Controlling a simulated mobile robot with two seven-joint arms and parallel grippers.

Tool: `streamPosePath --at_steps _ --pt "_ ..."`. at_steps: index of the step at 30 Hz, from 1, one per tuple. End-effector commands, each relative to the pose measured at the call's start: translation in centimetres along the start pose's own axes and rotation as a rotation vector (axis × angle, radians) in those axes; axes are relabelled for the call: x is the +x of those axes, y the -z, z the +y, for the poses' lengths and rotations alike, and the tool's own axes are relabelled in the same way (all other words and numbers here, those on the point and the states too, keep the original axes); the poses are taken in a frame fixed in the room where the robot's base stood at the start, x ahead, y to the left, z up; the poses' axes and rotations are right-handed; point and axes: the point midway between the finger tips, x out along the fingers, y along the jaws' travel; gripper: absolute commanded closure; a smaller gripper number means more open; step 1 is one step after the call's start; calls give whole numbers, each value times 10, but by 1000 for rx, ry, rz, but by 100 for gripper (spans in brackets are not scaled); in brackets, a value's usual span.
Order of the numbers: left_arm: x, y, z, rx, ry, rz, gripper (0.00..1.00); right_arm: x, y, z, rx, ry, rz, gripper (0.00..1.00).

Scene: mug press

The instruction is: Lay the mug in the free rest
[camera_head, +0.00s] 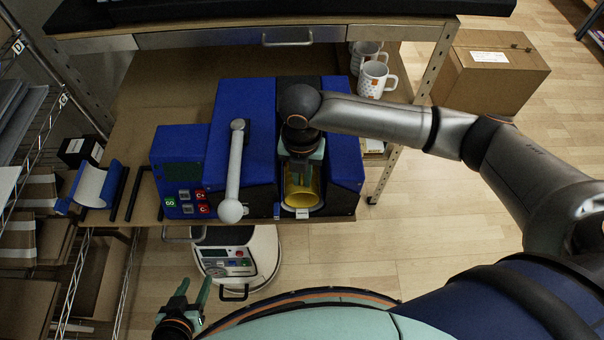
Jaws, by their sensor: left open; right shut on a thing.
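The blue press (245,110) stands on the table, with a grey lever (235,175) ending in a round knob. On its right side is an open slot between blue walls. A yellow rounded thing (301,195), which looks like the mug on its side, is in this slot above a pale label. My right gripper (303,178) reaches down into the slot from above and is shut on it. The fingers hide part of it, and I cannot tell whether it touches the slot's floor. My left gripper (193,293) is open and empty, low in front of the table.
White mugs (373,79) stand at the back right under the shelf. A control box (182,170) with buttons adjoins the press on the left. A cardboard box (490,72) is at the right.

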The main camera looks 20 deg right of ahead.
Motion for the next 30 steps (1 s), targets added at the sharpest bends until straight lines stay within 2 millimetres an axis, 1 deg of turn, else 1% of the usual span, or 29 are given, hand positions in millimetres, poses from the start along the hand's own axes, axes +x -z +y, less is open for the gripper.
streamPosePath --at_steps 25,30 --pt "-9 9 1 0 0 -1 50 -4 0 1 -1 -2 -1 100" --pt "-12 12 1 0 0 -1 50 -4 5 -1 -1 0 0 100"
